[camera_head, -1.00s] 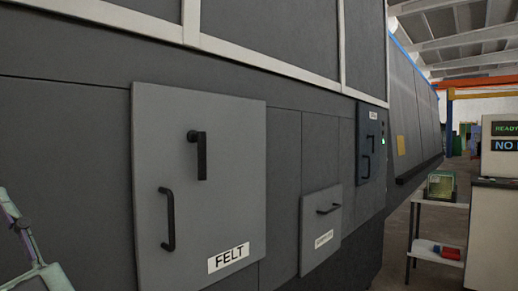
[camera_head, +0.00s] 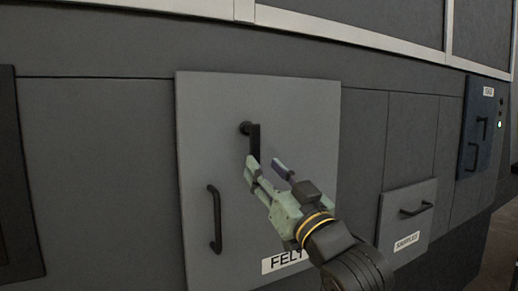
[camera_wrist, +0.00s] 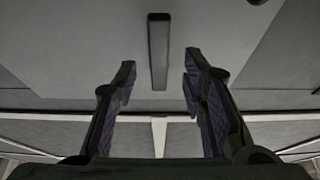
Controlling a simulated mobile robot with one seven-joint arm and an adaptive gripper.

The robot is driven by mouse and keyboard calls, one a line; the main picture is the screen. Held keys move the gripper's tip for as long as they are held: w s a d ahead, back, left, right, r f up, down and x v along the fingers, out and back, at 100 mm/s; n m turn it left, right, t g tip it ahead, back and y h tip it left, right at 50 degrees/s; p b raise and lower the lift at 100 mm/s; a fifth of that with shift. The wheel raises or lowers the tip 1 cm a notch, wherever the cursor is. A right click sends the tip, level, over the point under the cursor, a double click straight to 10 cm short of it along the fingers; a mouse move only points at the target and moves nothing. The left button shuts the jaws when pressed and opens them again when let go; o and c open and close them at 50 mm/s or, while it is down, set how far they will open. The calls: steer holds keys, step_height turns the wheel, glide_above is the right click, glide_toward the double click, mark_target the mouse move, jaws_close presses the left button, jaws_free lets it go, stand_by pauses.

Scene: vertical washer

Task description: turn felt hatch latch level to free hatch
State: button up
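The felt hatch (camera_head: 310,185) is a grey panel, shut in the dark machine wall, with a label reading FELT (camera_head: 284,261) partly covered by my arm. Its black latch (camera_head: 255,137) hangs straight down from a round pivot near the top middle. A black vertical handle (camera_head: 213,218) is at the hatch's lower left. My gripper (camera_head: 266,165) is open in front of the latch's lower end. In the wrist view the latch (camera_wrist: 159,50) lies between and beyond the open fingertips (camera_wrist: 158,76), with gaps on both sides. No contact shows.
A smaller grey hatch (camera_head: 407,222) with a horizontal handle is to the right. A dark framed panel (camera_head: 15,190) is at the left edge.

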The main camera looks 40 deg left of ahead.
mark_target(256, 157)
steer(key=p+x, duration=0.1)
steer(key=x, duration=0.4)
steer(key=shift+w+a+r+p, duration=0.15)
steer(key=shift+w+a+p, duration=0.05)
steer(key=shift+a+p, duration=0.1)
steer(key=shift+c, duration=0.3)
jaws_close()
stand_by(0.3)
